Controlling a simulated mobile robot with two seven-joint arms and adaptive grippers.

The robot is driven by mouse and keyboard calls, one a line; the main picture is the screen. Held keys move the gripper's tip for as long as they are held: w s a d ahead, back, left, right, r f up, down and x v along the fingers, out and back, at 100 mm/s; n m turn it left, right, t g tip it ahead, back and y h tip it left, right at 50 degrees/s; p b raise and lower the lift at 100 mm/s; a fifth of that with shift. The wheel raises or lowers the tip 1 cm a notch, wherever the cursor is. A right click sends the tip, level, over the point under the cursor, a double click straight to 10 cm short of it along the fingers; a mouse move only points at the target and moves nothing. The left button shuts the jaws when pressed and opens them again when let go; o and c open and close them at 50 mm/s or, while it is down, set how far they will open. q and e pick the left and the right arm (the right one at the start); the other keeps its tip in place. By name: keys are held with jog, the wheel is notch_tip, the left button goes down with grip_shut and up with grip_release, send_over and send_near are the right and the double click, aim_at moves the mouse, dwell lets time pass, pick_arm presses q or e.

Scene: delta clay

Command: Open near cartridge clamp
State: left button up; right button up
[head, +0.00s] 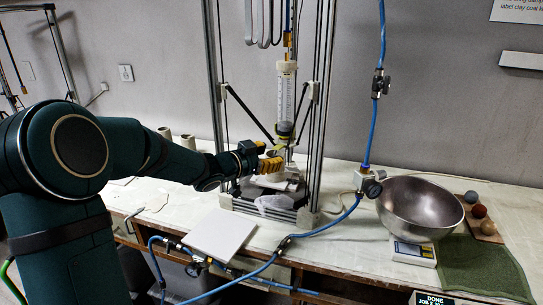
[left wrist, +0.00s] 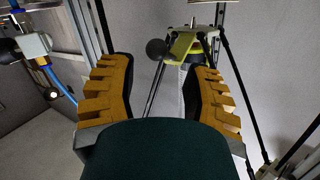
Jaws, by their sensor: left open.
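The clear graduated cartridge (head: 287,95) stands upright in the tall printer frame in the head view. At its lower end are a dark collar and a yellow part (head: 285,128). In the left wrist view a yellow-green bracket (left wrist: 183,46) carries a black ball knob (left wrist: 156,47), which looks like the clamp's handle; whether it is shut I cannot tell. My left gripper (head: 269,160) is open, with its yellow fingers just below and beside the cartridge's lower end. In the wrist view my left gripper (left wrist: 160,72) has the knob between its fingertips and beyond them, seemingly apart. My right gripper is out of view.
The printer's upright rails (head: 213,80) and slanted black rods stand close around the left gripper. A steel bowl (head: 420,205) sits on a scale (head: 414,251) at right. A blue hose (head: 325,229) crosses the table front. A pale square tile (head: 221,232) lies left of it.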

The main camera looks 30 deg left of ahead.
pick_arm(q)
jog(key=v, duration=1)
jog(key=shift+s, duration=0.35)
